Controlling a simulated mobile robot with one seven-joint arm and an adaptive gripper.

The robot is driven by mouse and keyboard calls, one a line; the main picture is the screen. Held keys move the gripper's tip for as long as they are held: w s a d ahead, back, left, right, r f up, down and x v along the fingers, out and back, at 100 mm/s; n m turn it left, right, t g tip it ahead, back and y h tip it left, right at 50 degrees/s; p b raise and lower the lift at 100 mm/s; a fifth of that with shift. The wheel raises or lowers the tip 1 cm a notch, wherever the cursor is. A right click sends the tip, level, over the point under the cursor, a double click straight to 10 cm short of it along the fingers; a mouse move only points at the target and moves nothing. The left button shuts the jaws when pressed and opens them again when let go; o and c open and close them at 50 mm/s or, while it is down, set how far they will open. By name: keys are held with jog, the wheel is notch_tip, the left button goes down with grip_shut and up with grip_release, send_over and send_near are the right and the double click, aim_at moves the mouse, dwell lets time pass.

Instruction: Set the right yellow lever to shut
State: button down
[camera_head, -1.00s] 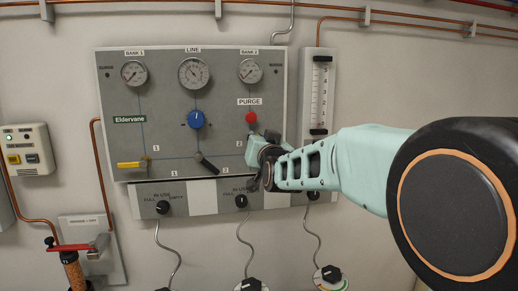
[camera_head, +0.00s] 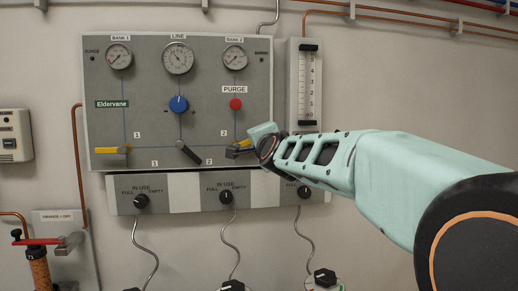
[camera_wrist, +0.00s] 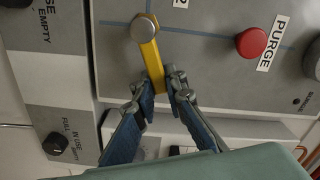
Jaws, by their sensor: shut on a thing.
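The right yellow lever (camera_wrist: 150,55) sits on the grey panel below the red PURGE button, close to the label 2. In the wrist view it runs from its round pivot down between my fingers. In the head view the lever (camera_head: 243,143) shows only as a short yellow strip, pointing right and slightly up, partly hidden by my gripper (camera_head: 242,151). My gripper, also in the wrist view (camera_wrist: 160,92), is closed around the lever's free end, with one blue-padded finger on each side.
The panel also bears a blue knob (camera_head: 179,104), a red PURGE button (camera_head: 236,104), a black lever (camera_head: 189,152) and a left yellow lever (camera_head: 110,150) lying horizontal. A lower strip with black knobs (camera_head: 142,201) is just below. A flowmeter (camera_head: 306,87) stands to the right.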

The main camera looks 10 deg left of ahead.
jog(key=shift+d+f+m+b, duration=0.15)
jog(key=shift+f+m+b, duration=0.35)
jog(key=shift+m+b, duration=0.5)
jog(key=shift+d+f+m+b, duration=0.1)
jog(key=shift+f+m+b, duration=0.5)
jog(key=shift+m, duration=0.6)
jog(key=shift+r, duration=0.1)
jog(key=c, duration=1.9)
grip_release()
jog(key=shift+c, duration=0.2)
